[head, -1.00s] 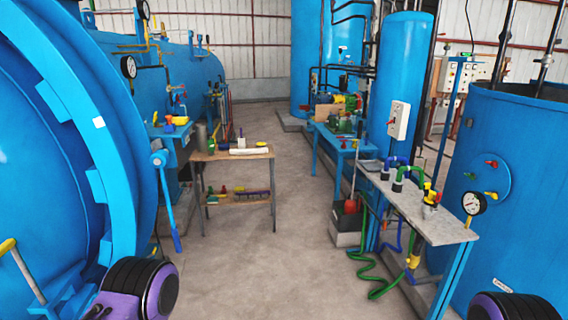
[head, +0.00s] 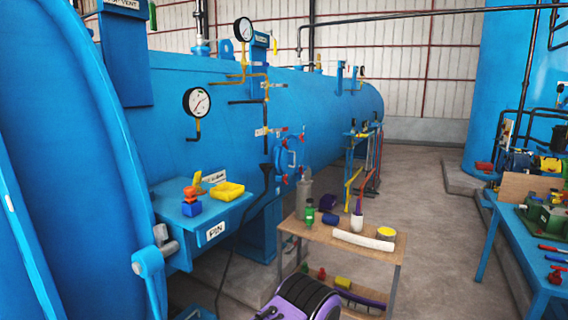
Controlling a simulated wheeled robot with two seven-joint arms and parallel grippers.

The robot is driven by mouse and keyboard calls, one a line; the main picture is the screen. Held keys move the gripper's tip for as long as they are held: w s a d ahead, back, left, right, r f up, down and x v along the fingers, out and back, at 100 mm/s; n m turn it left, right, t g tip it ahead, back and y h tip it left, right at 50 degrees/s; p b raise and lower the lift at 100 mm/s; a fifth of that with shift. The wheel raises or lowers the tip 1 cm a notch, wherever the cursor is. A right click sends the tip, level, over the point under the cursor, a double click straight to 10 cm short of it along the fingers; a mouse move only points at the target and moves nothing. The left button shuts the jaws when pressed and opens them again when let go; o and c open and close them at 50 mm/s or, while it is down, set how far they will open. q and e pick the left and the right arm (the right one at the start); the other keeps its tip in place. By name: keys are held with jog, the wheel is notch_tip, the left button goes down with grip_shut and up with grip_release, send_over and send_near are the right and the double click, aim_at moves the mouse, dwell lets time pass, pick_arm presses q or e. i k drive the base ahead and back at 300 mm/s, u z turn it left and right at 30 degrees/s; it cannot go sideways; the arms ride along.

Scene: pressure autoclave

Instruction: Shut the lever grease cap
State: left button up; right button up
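No part that I can clearly identify as the lever grease cap shows. A blue lever (head: 150,272) on a grey pivot stands beside the big blue door ring at lower left; its lower end is cut off by the frame. Beside it is a blue shelf (head: 235,208) with a "PIN" label on its front. On the shelf are a small red and blue piece (head: 191,204), a yellow upright piece (head: 197,181) and a yellow tray (head: 227,190).
A wooden cart (head: 345,255) with a green bottle, a white roll and other items stands right of the shelf. A blue bench (head: 530,250) with tools is at far right. Pressure gauges (head: 197,102) project from the blue vessel. Floor between cart and bench is clear.

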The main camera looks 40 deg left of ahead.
aim_at(197, 179)
jog(key=i, duration=1.4)
jog(key=u, duration=4.35)
jog(key=k, duration=0.3)
jog(key=z, duration=1)
